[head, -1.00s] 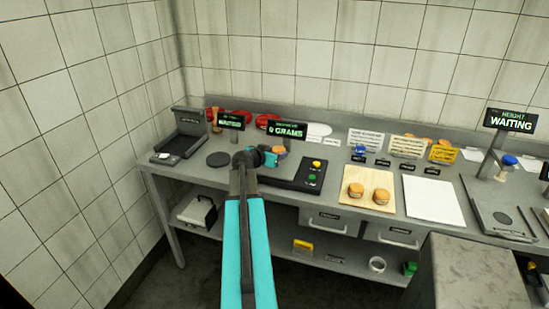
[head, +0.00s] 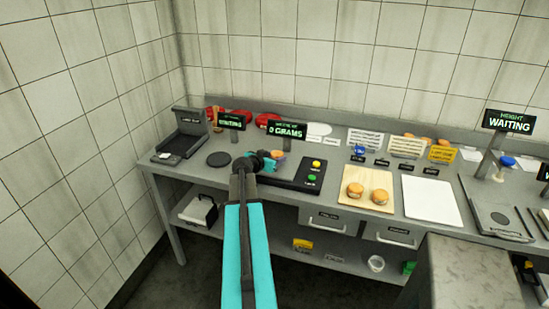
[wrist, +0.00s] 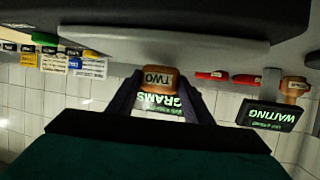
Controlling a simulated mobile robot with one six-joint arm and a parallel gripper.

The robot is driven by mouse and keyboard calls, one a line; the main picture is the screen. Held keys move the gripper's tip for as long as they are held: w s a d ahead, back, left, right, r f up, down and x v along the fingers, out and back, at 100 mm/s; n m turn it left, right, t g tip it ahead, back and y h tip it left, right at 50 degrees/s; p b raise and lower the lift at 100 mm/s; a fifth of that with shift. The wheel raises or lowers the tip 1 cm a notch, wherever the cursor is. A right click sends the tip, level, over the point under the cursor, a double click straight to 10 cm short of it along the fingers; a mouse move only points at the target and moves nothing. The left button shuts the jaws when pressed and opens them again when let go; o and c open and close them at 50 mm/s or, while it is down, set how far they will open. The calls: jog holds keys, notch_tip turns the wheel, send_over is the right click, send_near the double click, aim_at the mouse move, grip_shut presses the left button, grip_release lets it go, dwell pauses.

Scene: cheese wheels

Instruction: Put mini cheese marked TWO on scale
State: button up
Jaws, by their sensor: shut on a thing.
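My gripper (head: 266,163) is over the counter, in front of the sign reading 0 GRAMS (head: 286,131). In the wrist view my gripper (wrist: 160,92) is shut on a small orange-brown cheese marked TWO (wrist: 158,78), which sits between the two dark fingers. The grams sign also shows in the wrist view (wrist: 160,101), upside down behind the cheese.
A dark panel with yellow and green buttons (head: 297,181) lies right of my gripper. A wooden board (head: 378,203) holds two other cheeses (head: 355,190). A round dark disc (head: 218,159) lies to the left. A white sheet (head: 431,201) lies farther right.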

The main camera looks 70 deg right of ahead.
jog(key=shift+f, duration=0.3)
jog(key=shift+f, duration=0.15)
jog(key=o, duration=1.1)
jog(key=shift+r, duration=0.2)
jog(key=shift+a+r, duration=0.1)
jog(key=shift+a, duration=0.45)
jog(key=b+v, duration=0.4)
jog(key=v, duration=0.7)
jog(key=shift+w, duration=0.1)
